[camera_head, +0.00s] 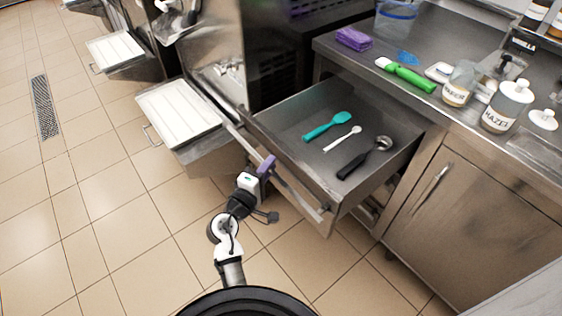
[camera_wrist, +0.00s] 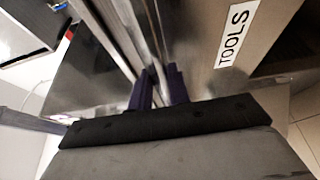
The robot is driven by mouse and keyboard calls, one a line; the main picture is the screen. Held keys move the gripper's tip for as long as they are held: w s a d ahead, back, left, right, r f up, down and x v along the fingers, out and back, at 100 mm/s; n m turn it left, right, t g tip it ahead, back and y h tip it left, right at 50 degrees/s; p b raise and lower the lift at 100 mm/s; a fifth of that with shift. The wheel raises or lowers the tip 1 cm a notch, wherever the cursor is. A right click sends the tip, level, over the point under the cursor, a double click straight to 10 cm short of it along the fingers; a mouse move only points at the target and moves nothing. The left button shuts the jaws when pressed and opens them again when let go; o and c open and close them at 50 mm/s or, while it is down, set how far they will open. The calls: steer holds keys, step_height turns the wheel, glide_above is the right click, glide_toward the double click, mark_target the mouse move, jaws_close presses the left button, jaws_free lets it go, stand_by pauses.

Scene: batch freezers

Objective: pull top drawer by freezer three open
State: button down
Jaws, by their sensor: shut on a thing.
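The top drawer (camera_head: 290,112) stands pulled out from the counter beside the freezer (camera_head: 225,65). Inside it lie a teal spatula (camera_head: 327,127), a small white spoon (camera_head: 342,138) and a black-handled scoop (camera_head: 364,157). My gripper (camera_head: 266,167) is at the left part of the drawer's front handle (camera_head: 300,200). In the wrist view, its purple fingers (camera_wrist: 160,88) are shut on the handle bar (camera_wrist: 150,50). A "TOOLS" label (camera_wrist: 233,35) shows on the drawer front (camera_wrist: 205,60) there.
A closed cabinet door (camera_head: 470,225) is right of the drawer. White-topped freezer trays (camera_head: 178,115) stick out at the left. The counter holds a purple cloth (camera_head: 354,38), a green-handled tool (camera_head: 410,77) and jars (camera_head: 508,105). The tiled floor (camera_head: 110,230) is clear at left.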

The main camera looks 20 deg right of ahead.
steer(key=shift+s+a, duration=0.3)
steer(key=shift+a, duration=0.55)
steer(key=shift+s+a, duration=0.3)
steer(key=shift+a, duration=0.55)
steer(key=c, duration=1.3)
jaws_free()
steer(key=shift+s+a, duration=0.1)
